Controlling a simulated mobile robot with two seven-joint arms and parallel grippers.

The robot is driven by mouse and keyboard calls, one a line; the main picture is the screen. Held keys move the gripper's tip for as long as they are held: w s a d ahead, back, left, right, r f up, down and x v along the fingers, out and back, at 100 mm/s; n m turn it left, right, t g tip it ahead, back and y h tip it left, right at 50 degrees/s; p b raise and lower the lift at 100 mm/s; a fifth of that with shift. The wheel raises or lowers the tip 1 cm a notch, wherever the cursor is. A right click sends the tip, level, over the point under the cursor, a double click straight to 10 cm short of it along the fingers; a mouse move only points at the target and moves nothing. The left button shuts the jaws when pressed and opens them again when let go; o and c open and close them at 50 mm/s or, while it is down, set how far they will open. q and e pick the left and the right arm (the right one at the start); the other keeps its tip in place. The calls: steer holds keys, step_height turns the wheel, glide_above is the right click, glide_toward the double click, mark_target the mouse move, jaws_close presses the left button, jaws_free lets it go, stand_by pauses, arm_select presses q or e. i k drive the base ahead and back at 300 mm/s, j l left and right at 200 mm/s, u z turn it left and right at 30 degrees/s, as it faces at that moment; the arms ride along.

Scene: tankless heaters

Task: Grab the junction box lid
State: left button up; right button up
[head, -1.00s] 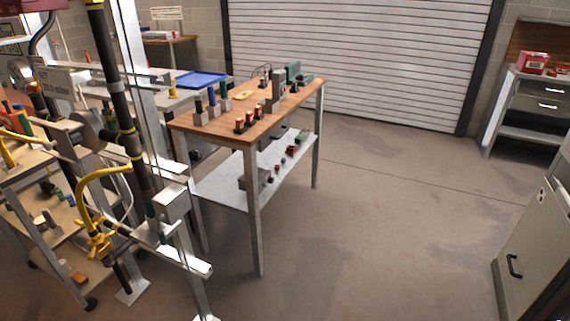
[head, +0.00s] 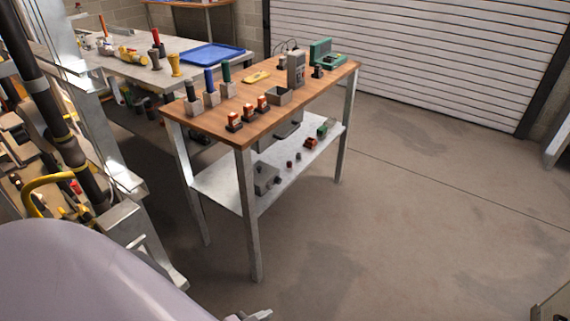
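I cannot pick out the junction box lid for certain. A small open-topped grey box (head: 279,95) sits on the wooden tabletop (head: 225,122), near the middle. A larger grey box (head: 265,178) stands on the white lower shelf (head: 222,187). My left arm shows as a large pale link at the bottom left. A small metallic piece at the bottom edge, which may be part of my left gripper (head: 256,316), is mostly cut off, well below and in front of the table. My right gripper is out of view.
The tabletop holds several coloured-handled tools (head: 210,88), orange-and-black pieces (head: 248,110), a grey meter (head: 296,68) and a green device (head: 325,54). A metal frame with pipes (head: 95,130) stands close on the left. The floor (head: 400,220) right of the table is open.

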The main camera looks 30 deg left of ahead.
mark_target(262, 172)
steer(key=i, duration=1.15)
steer(key=i+l+u, duration=0.1)
steer(key=i+u, duration=0.15)
steer(key=i, duration=0.3)
steer(key=i+l+u, duration=0.2)
steer(key=i, duration=0.3)
steer(key=i+u, duration=0.2)
steer(key=u, duration=0.15)
steer(key=i+l+u, duration=0.1)
steer(key=u, duration=0.25)
steer(key=i+l+u, duration=0.15)
steer(key=u, duration=0.2)
steer(key=i+l+u, duration=0.1)
steer(key=u, duration=0.3)
steer(key=i+l+u, duration=0.15)
steer(key=i+u, duration=0.2)
steer(key=i+l+u, duration=0.1)
steer(key=u, duration=0.3)
steer(key=i+l+u, duration=0.1)
steer(key=l+u, duration=0.3)
